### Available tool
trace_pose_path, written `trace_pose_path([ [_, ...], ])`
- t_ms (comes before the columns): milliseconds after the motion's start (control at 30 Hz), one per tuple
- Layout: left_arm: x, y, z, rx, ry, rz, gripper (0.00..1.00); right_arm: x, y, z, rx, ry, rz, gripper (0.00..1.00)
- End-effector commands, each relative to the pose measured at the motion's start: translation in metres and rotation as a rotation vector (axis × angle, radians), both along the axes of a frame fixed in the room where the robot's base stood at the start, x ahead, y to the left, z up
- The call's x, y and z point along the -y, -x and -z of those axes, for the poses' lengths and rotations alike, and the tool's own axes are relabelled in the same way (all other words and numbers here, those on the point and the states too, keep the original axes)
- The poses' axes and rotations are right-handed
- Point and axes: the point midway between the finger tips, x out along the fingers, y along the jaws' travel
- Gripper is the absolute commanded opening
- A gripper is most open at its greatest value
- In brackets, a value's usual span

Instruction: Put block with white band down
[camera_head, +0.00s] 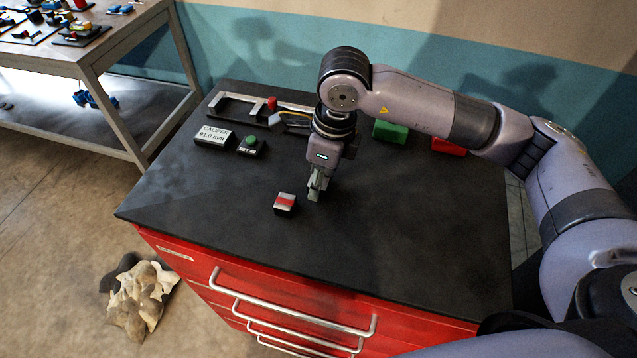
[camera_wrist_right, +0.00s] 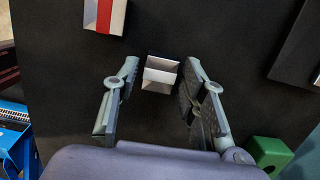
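My right gripper (camera_head: 315,192) points down just above or at the dark cabinet top, right of a block with a red band. In the right wrist view, a small grey block with a pale band (camera_wrist_right: 161,74) lies between the fingers of my right gripper (camera_wrist_right: 160,72). A thin dark gap shows beside its left face; the right finger is very close to it. In the head view this block is hidden by the fingers, and whether it rests on the top is unclear. My left gripper is out of view.
The red-banded block (camera_head: 285,204), also in the wrist view (camera_wrist_right: 104,14), stands close by. The cabinet's front area (camera_head: 400,240) is clear.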

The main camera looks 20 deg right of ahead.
Motion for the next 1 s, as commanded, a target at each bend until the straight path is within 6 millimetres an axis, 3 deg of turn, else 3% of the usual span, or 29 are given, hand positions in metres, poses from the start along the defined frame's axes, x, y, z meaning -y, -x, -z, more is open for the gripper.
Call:
trace_pose_path([
  [533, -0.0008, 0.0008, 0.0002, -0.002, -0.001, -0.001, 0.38, 0.0, 0.0, -0.0004, 0.0, 0.0, 0.0, 0.0],
  [1000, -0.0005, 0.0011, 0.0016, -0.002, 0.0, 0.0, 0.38, -0.0004, -0.0006, -0.0037, 0.002, -0.002, 0.0, 0.0],
])
